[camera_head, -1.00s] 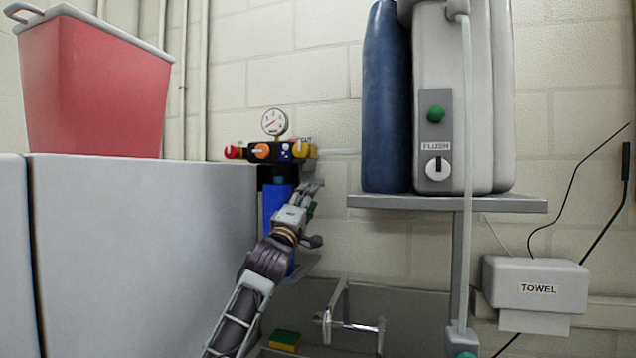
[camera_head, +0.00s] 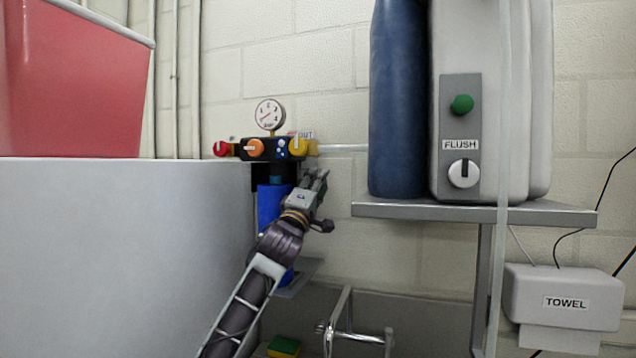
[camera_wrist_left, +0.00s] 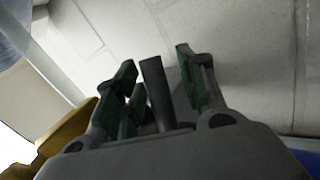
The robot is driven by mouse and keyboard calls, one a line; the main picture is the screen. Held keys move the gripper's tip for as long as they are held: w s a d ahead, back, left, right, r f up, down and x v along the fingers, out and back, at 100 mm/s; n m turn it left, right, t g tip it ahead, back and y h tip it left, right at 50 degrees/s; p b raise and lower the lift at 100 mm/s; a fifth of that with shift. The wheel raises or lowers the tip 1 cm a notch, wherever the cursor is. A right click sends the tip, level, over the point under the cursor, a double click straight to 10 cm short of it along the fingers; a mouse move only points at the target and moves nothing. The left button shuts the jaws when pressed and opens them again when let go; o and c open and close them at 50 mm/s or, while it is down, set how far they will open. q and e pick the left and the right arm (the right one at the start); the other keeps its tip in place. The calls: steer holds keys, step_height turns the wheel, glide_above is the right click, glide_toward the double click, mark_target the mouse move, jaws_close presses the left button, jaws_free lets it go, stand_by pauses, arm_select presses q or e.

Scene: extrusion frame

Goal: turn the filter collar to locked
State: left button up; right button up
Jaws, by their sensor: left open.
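The blue filter housing (camera_head: 268,205) hangs below the black valve block (camera_head: 270,150) on the wall. A darker band (camera_head: 282,181) at its top looks like the collar; its lock marks are too small to read. My left gripper (camera_head: 317,178) is beside the upper right of the housing, under the yellow knob (camera_head: 298,146), and partly covers the housing. In the left wrist view its green-padded fingers (camera_wrist_left: 155,85) are spread apart. A dark bar (camera_wrist_left: 158,90) shows between them; I cannot tell what it is. My right gripper is not in view.
A gauge (camera_head: 269,113) tops the block, with a red knob (camera_head: 221,149) and an orange knob (camera_head: 253,148). A large grey cabinet side (camera_head: 120,250) stands left. A shelf (camera_head: 470,212) holds a blue bottle (camera_head: 397,100).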

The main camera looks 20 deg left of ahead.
arm_select(q)
steer(key=shift+s+r, duration=0.1)
steer(key=shift+s, duration=0.1)
steer(key=shift+w, duration=0.1)
jaws_close()
steer(key=shift+d, duration=0.1)
stand_by(0.4)
